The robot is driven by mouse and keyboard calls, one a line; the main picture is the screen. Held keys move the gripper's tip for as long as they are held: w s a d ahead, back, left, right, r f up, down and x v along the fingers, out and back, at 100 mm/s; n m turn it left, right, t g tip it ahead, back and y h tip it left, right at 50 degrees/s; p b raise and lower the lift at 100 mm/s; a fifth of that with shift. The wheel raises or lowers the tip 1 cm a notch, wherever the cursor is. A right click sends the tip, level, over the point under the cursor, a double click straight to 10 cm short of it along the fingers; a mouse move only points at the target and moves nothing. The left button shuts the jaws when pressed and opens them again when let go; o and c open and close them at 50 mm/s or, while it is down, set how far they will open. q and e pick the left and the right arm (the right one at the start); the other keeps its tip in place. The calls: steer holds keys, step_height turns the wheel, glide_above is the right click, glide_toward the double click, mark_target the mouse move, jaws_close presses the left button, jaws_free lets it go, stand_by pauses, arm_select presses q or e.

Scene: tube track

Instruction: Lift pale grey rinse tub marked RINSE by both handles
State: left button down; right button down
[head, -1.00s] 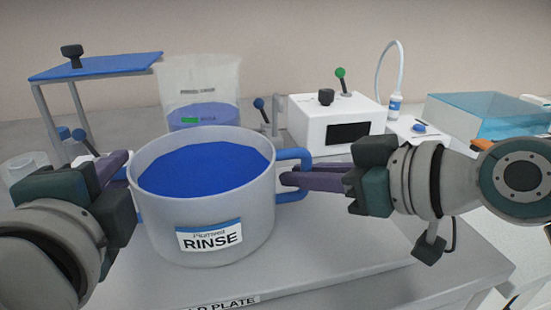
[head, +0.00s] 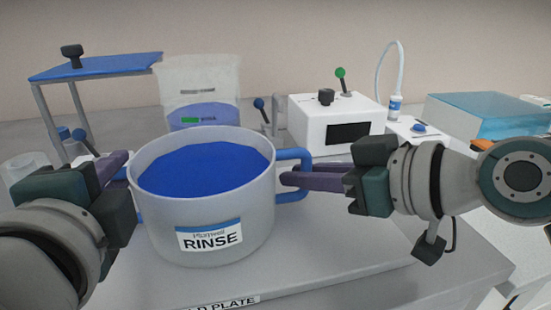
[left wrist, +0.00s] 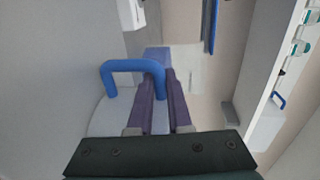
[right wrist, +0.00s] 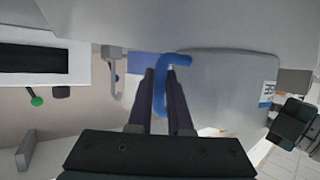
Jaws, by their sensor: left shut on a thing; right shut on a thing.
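The pale grey rinse tub (head: 207,213) marked RINSE stands upright at the left of centre in the head view, holding blue contents (head: 205,168). Its right blue handle (head: 306,172) is between the fingers of my right gripper (head: 292,181), which is shut on it. In the right wrist view, the blue handle (right wrist: 160,95) passes between the purple fingers. My left gripper (head: 122,163) is at the tub's left side, shut on the left handle, mostly hidden in the head view. In the left wrist view that blue handle (left wrist: 118,67) meets the fingers. I cannot tell whether the tub touches the plate.
A grey plate (head: 330,262) lies beneath the tub. Behind it stand a clear container with blue contents (head: 203,115), a white box (head: 315,125) with a green-knobbed lever, and a blue-topped stand (head: 95,67). A translucent blue box (head: 480,115) stands at the back right.

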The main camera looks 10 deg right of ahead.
arm_select(q)
steer(key=shift+r, duration=0.1)
arm_select(e)
steer(key=shift+r, duration=0.1)
